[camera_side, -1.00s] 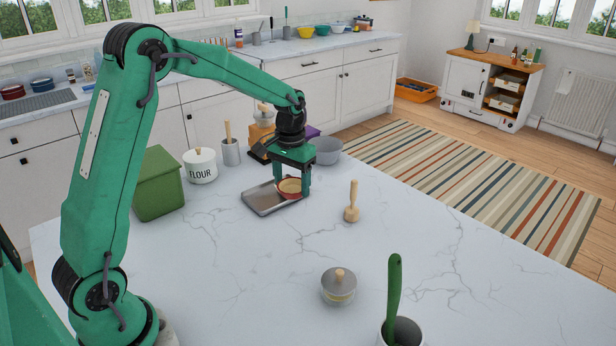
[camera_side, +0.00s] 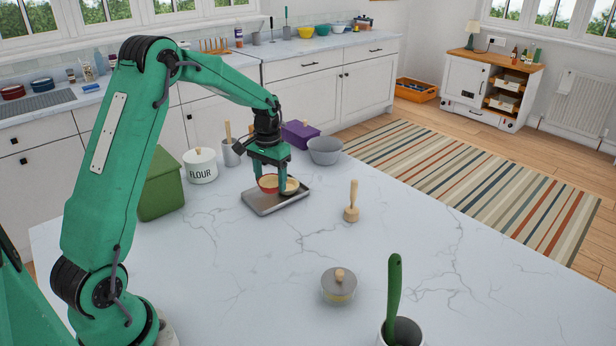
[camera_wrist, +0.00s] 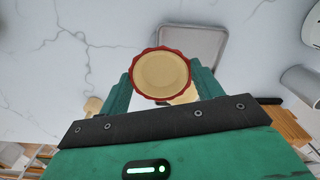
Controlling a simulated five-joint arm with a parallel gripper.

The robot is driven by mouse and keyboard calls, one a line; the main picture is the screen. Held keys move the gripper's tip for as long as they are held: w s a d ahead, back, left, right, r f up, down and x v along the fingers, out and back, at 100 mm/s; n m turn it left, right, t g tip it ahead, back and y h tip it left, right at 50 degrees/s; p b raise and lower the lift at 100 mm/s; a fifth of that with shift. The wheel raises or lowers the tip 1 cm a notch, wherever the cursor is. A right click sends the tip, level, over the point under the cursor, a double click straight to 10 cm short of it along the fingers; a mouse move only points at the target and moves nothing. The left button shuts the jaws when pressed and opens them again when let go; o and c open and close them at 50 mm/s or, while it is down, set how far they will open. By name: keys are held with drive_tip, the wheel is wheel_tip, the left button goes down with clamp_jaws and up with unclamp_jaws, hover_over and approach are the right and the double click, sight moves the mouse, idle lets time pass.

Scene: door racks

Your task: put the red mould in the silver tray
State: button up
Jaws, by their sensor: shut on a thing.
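The red mould (camera_side: 268,183), a fluted round dish with a cream inside, is held between the fingers of my gripper (camera_side: 271,177). It also shows in the wrist view (camera_wrist: 160,75), face-on between the fingertips. In the side view it appears over the back left part of the silver tray (camera_side: 275,205), a shallow rectangular pan on the marble worktop. Whether the mould touches the tray is hard to tell. The tray also shows in the wrist view (camera_wrist: 195,48), partly behind the mould. A tan round dish (camera_side: 291,186) shows beside the right finger.
A flour canister (camera_side: 200,165) and green bin (camera_side: 161,185) stand left of the tray. A purple box (camera_side: 300,134) and grey bowl (camera_side: 325,151) are behind it. A wooden masher (camera_side: 351,203) stands to the right, and a lidded pot (camera_side: 339,284) in front. Worktop between is clear.

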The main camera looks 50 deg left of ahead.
hover_over(263, 202)
wheel_tip(263, 202, down, 3)
drive_tip(key=shift+w+a+f, duration=0.1)
drive_tip(key=shift+a, duration=0.05)
drive_tip(key=shift+f, duration=1.95)
drive_tip(key=shift+f, duration=0.15)
drive_tip(key=o, duration=0.8)
wheel_tip(263, 202, up, 12)
